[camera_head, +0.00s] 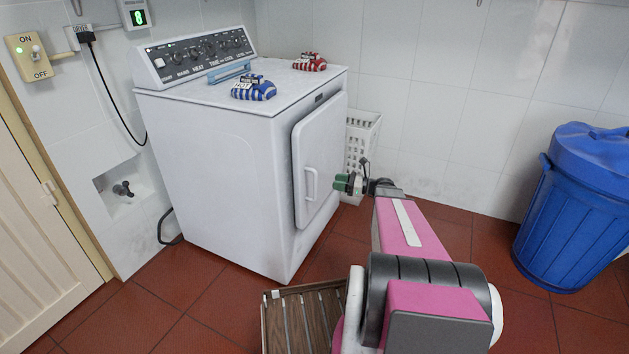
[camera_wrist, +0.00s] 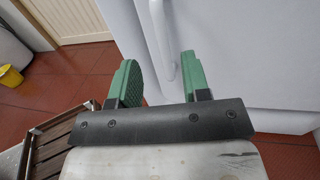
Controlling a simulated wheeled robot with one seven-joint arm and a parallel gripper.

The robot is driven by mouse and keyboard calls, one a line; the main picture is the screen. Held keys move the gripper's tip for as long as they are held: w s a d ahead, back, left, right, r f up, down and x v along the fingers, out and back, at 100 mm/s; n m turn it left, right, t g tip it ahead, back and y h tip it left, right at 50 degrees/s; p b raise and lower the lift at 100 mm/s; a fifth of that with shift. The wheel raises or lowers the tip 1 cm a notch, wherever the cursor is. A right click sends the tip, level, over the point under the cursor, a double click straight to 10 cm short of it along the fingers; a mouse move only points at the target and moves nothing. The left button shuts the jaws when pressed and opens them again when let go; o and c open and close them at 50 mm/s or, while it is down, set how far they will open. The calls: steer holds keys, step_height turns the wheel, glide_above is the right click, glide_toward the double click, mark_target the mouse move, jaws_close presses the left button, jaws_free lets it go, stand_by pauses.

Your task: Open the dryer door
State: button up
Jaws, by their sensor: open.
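The white dryer (camera_head: 215,150) stands against the back wall with its control panel on top. Its door (camera_head: 322,140) is on the right-hand face and looks shut. The white vertical door handle (camera_head: 311,185) is low on the door; it also shows in the wrist view (camera_wrist: 161,38). My gripper (camera_head: 340,183) is just right of the handle, with green fingers pointing at the door. In the wrist view my gripper (camera_wrist: 158,68) is open, and the handle appears between the two fingers. I cannot tell whether the fingers touch it.
A wooden slatted item (camera_head: 302,318) lies on the red tile floor below the door. A white basket (camera_head: 362,135) stands behind the dryer's right side. A blue bin (camera_head: 570,215) is at the right. Blue (camera_head: 253,90) and red (camera_head: 310,62) striped items lie on the dryer.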

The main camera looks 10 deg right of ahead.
steer(key=x, duration=0.9)
steer(key=shift+w+a, duration=0.1)
steer(key=shift+a, duration=0.2)
jaws_close()
